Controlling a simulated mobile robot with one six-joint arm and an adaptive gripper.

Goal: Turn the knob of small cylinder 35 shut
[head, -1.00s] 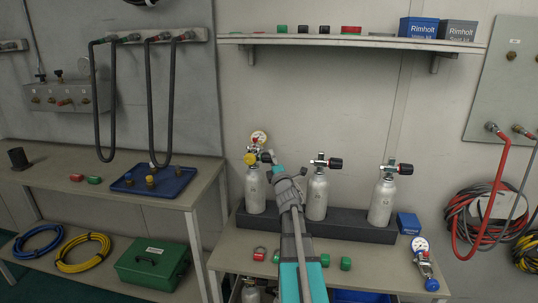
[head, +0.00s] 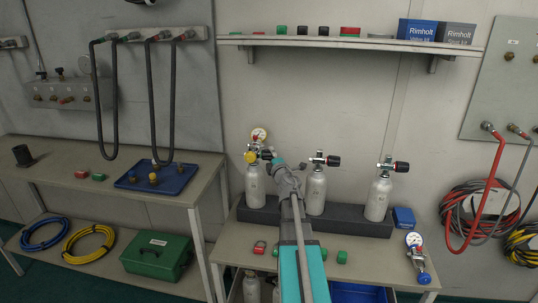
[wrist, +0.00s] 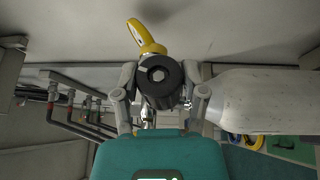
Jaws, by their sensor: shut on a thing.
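Three silver cylinders stand in a dark block: a left one (head: 255,186) with a gauge (head: 259,134) and a yellow part (head: 250,157) on its valve, a middle one (head: 315,192) and a right one (head: 378,199). Their numbers are not readable. My gripper (head: 277,164) is at the valve of the left cylinder, and the arm hides part of that valve. In the wrist view my gripper (wrist: 160,104) is shut on a round black knob (wrist: 161,78), one finger on each side. A yellow handle (wrist: 146,37) shows behind the knob, and a silver cylinder (wrist: 262,100) lies across the right.
The dark block (head: 346,222) stands on a bench with a blue box (head: 403,217) and a blue-capped gauge fitting (head: 419,259). The middle cylinder stands close to the right of my arm. A shelf (head: 350,42) runs above, with clear wall between.

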